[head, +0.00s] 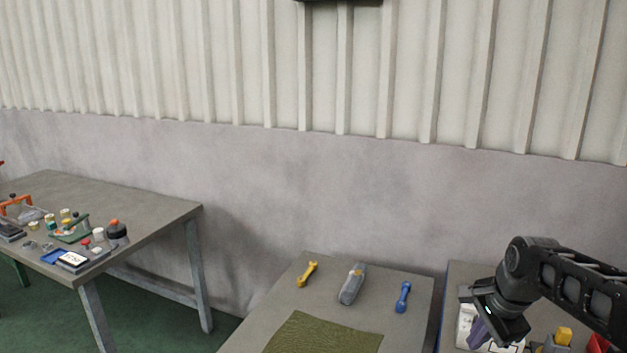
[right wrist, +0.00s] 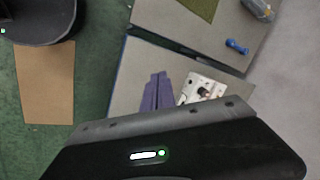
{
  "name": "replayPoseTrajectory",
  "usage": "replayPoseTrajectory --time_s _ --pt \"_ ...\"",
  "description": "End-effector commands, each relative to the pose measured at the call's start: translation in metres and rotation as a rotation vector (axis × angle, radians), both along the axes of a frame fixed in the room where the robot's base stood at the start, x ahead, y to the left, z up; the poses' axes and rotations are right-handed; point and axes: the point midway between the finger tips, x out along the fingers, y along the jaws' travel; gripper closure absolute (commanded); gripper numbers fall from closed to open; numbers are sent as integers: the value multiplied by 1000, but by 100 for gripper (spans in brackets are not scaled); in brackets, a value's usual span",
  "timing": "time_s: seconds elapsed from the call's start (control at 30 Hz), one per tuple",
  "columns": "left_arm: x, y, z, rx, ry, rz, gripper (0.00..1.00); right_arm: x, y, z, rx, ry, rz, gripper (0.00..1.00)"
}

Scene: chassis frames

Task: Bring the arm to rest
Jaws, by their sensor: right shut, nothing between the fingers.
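My right arm comes in from the right in the head view, and its dark gripper (head: 492,318) hangs over the right-hand table (head: 457,283). It is shut with nothing in it. My left gripper is in neither view.
A cluttered table (head: 150,210) stands left.

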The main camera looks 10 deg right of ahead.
Motion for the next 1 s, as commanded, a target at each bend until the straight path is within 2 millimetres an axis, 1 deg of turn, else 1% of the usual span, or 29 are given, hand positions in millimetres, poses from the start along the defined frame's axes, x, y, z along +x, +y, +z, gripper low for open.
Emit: replayPoseTrajectory --time_s 0.03,0.07,0.1,0.17,0.2,0.27,0.3,0.37,0.4,0.47,0.5,0.57,0.6,0.67,0.7,0.8,0.83,0.9,1.0 --pt "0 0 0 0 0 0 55 10 10 -15 -15 -25 83 100" --pt "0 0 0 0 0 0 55 16 16 -23 -26 -47 139 100" --pt "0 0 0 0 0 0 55 26 26 -38 -43 -76 221 100" --pt "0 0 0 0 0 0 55 38 47 -67 -71 -118 361 100" --pt "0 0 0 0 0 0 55 44 64 -90 -92 -146 460 100" --pt "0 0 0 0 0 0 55 47 93 -131 -122 -185 610 100" --pt "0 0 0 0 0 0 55 44 112 -159 -142 -205 704 100" --pt "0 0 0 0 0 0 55 34 141 -199 -167 -230 828 100" --pt "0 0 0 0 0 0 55 23 159 -225 -181 -238 901 100" --pt "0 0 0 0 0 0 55 0 184 -261 -193 -242 1000 100" --pt "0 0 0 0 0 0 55 -18 200 -283 -196 -240 1058 100" --pt "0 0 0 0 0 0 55 -51 222 -314 -191 -225 1135 100" --pt "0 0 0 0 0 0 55 -74 236 -331 -179 -210 1177 100" --pt "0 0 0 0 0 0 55 -111 253 -353 -146 -175 1223 100" --pt "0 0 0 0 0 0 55 -135 262 -365 -117 -149 1242 100" --pt "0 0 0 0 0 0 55 -186 281 -385 -37 -76 1273 100" --pt "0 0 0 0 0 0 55 -198 285 -388 -17 -57 1282 100" --pt "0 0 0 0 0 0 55 -220 293 -396 22 -23 1302 100" --pt "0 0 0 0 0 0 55 -237 299 -402 51 3 1317 100"
